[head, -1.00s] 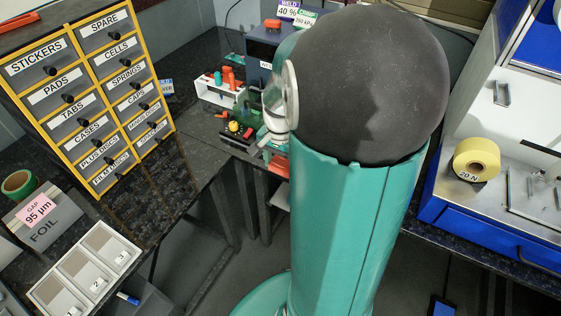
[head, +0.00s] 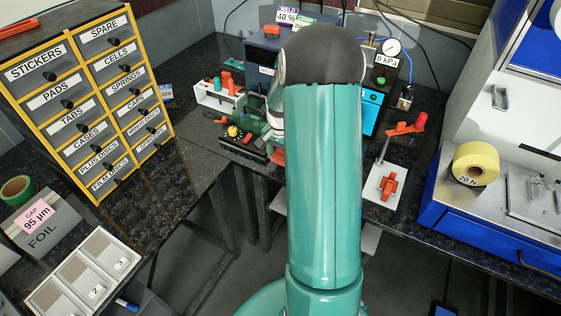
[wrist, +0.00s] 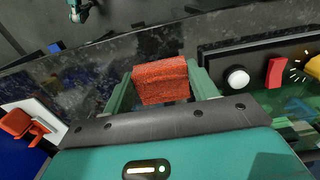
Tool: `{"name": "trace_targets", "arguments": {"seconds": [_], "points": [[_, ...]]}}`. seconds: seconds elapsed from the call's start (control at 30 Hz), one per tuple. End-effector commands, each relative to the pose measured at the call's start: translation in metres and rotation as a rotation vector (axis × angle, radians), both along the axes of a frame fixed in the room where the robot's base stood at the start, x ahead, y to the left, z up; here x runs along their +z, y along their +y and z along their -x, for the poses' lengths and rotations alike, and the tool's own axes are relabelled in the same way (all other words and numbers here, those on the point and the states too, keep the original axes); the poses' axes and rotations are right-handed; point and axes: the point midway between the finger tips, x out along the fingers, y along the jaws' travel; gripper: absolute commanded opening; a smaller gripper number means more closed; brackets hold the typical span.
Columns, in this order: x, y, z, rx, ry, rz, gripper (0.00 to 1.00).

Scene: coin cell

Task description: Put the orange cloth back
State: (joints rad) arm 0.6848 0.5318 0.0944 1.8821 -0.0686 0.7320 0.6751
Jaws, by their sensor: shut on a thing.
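The orange cloth (wrist: 160,80) shows in the wrist view as a rough, folded orange-red piece. It sits between the two green fingers of my gripper (wrist: 161,86), which is shut on it. Dark speckled worktop shows behind and around it; I cannot tell whether the cloth touches the worktop. In the head view my own arm hides most of the gripper and the cloth.
A control panel with a white button (wrist: 237,78) and red switch (wrist: 275,72) is right of the gripper.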

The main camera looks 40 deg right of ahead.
Motion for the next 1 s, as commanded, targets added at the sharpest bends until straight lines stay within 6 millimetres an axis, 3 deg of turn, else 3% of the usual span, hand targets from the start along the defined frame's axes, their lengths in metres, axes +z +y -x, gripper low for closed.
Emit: {"name": "trace_targets", "arguments": {"seconds": [0.23, 0.6, 0.63, 0.73, 1.0], "points": [[-0.033, -0.002, -0.001, -0.001, 0.002, -0.002, 0.37], [-0.037, -0.001, -0.001, -0.001, 0.0, -0.001, 0.37], [-0.036, -0.001, -0.001, -0.001, 0.0, 0.0, 0.62], [-0.036, -0.001, -0.001, -0.001, 0.0, 0.0, 0.8], [-0.036, -0.001, -0.001, -0.001, 0.0, 0.0, 0.8]]}}
